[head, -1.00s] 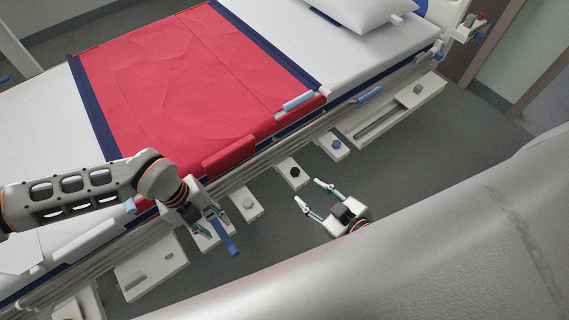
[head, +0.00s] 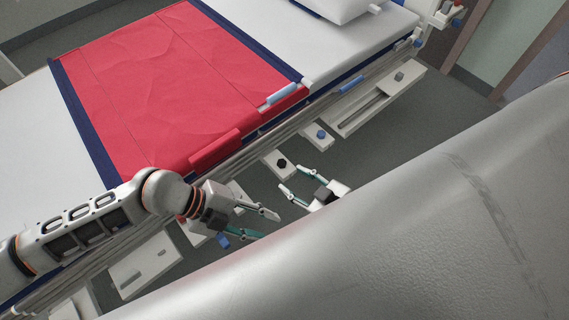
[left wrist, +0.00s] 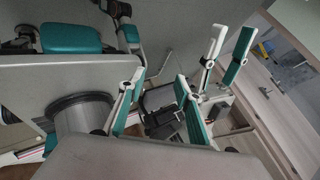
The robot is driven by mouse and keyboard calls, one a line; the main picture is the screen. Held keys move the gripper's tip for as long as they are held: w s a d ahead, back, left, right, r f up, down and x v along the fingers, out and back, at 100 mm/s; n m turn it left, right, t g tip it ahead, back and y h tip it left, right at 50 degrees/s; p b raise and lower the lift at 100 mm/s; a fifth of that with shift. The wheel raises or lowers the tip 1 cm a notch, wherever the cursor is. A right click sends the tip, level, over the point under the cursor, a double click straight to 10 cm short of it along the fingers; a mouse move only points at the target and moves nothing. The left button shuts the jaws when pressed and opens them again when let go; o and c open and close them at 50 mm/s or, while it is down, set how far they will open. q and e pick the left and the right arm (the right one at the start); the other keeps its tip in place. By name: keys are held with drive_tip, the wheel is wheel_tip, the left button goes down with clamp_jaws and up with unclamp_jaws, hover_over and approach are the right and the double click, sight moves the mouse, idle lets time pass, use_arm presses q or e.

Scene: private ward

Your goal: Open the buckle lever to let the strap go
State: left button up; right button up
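A blue lever (head: 223,240) shows partly under my left gripper at the bedside; most of it is hidden and I cannot tell whether it is open. I cannot make out a strap or buckle for certain. My left gripper (head: 268,225) is open and empty, fingers pointing right, past the lever; its open fingers also show in the left wrist view (left wrist: 161,75). My right gripper (head: 291,179) is open and empty, up and right of the left one, fingers pointing up-left. Its fingers also show in the left wrist view (left wrist: 228,50).
The bed has a red cover (head: 165,85) with navy edges and a rail along its side. A red block (head: 215,148) and a light blue handle (head: 282,94) are on its side. White plates with knobs, one black (head: 281,163), line the bedside. Grey floor lies beyond.

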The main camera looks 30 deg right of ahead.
use_arm(q)
drive_tip(key=s+d+r+h, duration=0.2)
drive_tip(key=d+r, duration=0.2)
drive_tip(key=r, duration=0.1)
drive_tip(key=shift+s+d+n+h, duration=0.3)
drive_tip(key=shift+s, duration=0.05)
